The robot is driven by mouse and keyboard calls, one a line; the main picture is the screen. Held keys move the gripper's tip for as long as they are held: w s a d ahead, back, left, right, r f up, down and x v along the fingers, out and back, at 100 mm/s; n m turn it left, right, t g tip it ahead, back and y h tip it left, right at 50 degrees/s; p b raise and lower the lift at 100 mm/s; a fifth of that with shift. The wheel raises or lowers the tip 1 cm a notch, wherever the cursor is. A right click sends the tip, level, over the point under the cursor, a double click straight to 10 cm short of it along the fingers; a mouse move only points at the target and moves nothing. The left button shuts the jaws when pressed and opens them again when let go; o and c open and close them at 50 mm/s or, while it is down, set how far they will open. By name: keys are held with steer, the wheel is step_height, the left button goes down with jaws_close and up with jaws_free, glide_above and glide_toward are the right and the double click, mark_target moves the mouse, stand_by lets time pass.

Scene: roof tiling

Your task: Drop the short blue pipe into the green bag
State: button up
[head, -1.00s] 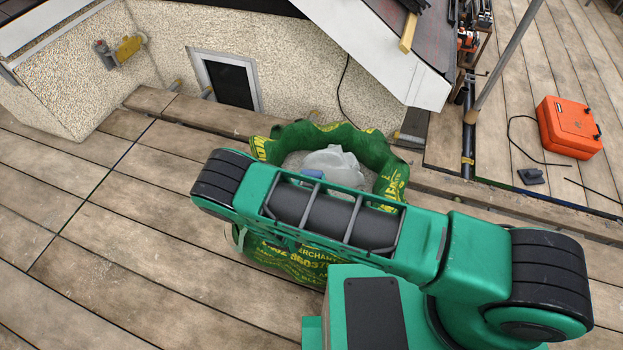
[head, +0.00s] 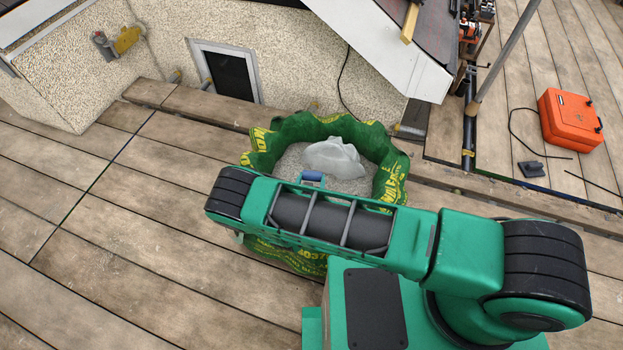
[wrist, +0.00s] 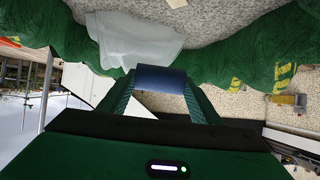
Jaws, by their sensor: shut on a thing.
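The short blue pipe (wrist: 161,79) is held between the two fingers of my gripper (wrist: 161,92) in the wrist view. In the head view a small blue part of the pipe (head: 312,177) shows just beyond my arm, over the bag's opening. The green bag (head: 385,155) with yellow lettering stands open on the planks, with grey gravel-like material inside. Its green wall (wrist: 235,60) also shows around the pipe in the wrist view. My arm hides the near part of the bag, and the gripper's fingers are hidden in the head view.
A whitish crumpled piece (head: 335,158) lies inside the bag. An orange case (head: 570,121) and a small dark object (head: 532,168) lie at right. A pebbledash wall (head: 290,60) and the sloping roof edge (head: 375,45) stand behind the bag. The planks at left (head: 130,230) are clear.

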steer(key=o, duration=1.1)
steer(key=v, duration=1)
steer(key=shift+s+r, duration=0.1)
steer(key=shift+s, duration=0.25)
